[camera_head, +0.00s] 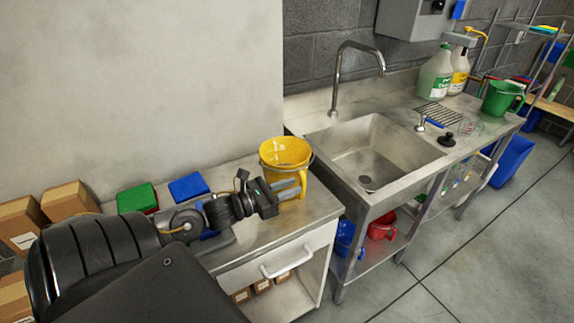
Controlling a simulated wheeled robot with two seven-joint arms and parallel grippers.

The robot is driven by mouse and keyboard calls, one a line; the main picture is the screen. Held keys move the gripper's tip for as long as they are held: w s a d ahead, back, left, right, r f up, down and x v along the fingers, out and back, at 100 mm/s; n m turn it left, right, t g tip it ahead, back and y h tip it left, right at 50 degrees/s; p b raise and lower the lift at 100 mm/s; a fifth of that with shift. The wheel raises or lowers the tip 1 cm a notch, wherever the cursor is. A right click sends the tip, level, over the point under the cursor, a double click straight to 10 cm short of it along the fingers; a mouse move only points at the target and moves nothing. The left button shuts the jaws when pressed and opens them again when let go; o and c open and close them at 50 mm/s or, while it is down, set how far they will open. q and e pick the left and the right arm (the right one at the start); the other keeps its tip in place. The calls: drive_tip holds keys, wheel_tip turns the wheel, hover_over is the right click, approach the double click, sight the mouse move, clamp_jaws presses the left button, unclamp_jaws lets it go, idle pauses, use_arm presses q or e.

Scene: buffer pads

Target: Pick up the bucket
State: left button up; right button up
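A yellow bucket (285,152) stands upright on the steel counter (311,211) to the left of the sink, with its open top facing up. My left arm comes in from the lower left. My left gripper (288,187) is at the front left side of the bucket, level with its wall. My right gripper is not in view.
A green (137,198) and a blue block (189,187) lie behind my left arm. Cardboard boxes (68,199) stand at the left. The sink (375,150) with its tall faucet is right of the bucket. A green bucket (502,98) and bottles (436,73) stand farther right.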

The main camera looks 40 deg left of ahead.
sight(303, 197)
use_arm(q)
drive_tip(key=p+x, duration=0.1)
drive_tip(key=x, duration=0.3)
drive_tip(key=shift+w+a+p, duration=0.1)
drive_tip(key=shift+w+p, duration=0.1)
drive_tip(key=shift+p, duration=0.1)
drive_tip(key=shift+w+f, duration=0.1)
drive_tip(key=shift+w, duration=0.1)
clamp_jaws()
idle(0.9)
idle(0.3)
